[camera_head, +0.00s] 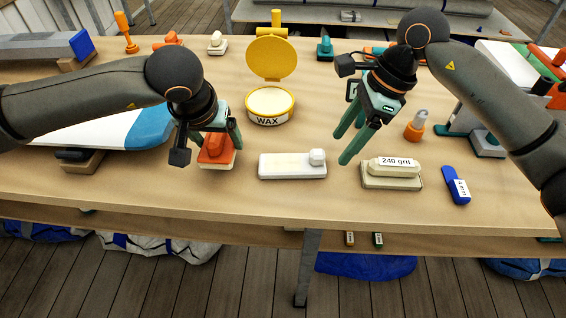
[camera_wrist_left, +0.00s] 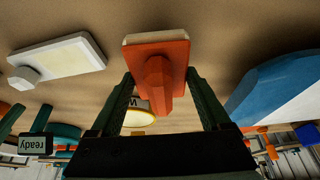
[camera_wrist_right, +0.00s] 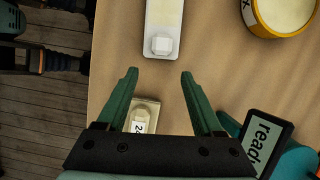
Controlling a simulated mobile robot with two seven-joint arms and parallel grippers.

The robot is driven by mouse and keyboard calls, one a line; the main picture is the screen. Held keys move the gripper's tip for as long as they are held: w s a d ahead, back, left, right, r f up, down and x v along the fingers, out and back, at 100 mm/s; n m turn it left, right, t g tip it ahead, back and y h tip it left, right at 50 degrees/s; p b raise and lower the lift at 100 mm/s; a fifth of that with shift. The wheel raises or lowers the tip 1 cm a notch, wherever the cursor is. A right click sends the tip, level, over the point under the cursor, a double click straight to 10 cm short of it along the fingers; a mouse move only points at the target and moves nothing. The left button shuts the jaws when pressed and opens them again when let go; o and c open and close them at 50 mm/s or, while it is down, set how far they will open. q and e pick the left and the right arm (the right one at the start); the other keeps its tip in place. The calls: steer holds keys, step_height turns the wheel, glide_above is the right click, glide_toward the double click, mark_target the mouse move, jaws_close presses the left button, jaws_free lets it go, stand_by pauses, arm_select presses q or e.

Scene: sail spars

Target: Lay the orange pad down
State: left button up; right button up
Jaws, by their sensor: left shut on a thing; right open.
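The orange pad (camera_head: 214,152) is a flat block with a raised handle and a pale underside. My left gripper (camera_head: 222,136) is shut on its handle. The pad also shows between the fingers in the left wrist view (camera_wrist_left: 157,80). It is at or just above the tabletop (camera_head: 240,200), left of the white block; I cannot tell whether it touches. My right gripper (camera_head: 350,146) is open and empty above the table, between the white block (camera_head: 292,166) and the 240 grit block (camera_head: 392,173). Its spread fingers show in the right wrist view (camera_wrist_right: 160,85).
A yellow wax tin (camera_head: 270,104) with its lid up stands behind the white block. A blue and white board (camera_head: 140,130) lies left of the pad. A blue tool (camera_head: 455,185) lies at the right. The tabletop's front strip is clear.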

arm_select(q)
steer(key=shift+f+b, duration=1.25)
steer(key=shift+f, duration=0.1)
arm_select(e)
steer(key=shift+f, duration=1.35)
arm_select(q)
steer(key=o, duration=1)
steer(key=v, duration=1.1)
steer(key=shift+r+p, duration=0.25)
steer(key=shift+p, duration=0.1)
arm_select(e)
steer(key=shift+r, duration=0.35)
arm_select(q)
steer(key=shift+s+r, duration=0.3)
steer(key=shift+r, duration=0.2)
